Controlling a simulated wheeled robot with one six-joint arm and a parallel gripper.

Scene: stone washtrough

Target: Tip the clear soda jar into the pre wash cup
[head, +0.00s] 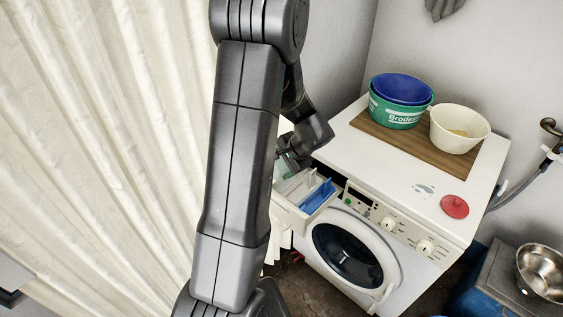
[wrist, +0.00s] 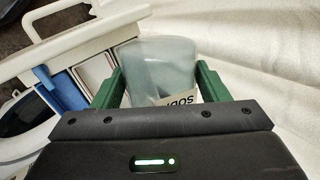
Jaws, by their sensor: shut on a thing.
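My gripper (wrist: 158,85) is shut on the clear soda jar (wrist: 158,62), its green fingers on either side of it. The jar is translucent, with a pale label reading "SOD", partly hidden by my gripper. Its tilt and contents are hard to tell. The washing machine's drawer (head: 290,214) is pulled out, with white compartments and a blue insert (head: 318,197). In the wrist view the blue insert (wrist: 62,90) lies left of the jar, with a pale compartment between them. I cannot tell which compartment is the pre wash cup. In the head view my arm hides much of the drawer's left side.
The white washing machine (head: 385,160) carries a brown board (head: 382,134), a green tub (head: 398,112) with a blue basin (head: 402,88), a cream bowl (head: 460,130) and a red disc (head: 454,206). A pale curtain (head: 100,150) hangs at left. A steel bowl (head: 543,270) stands at right.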

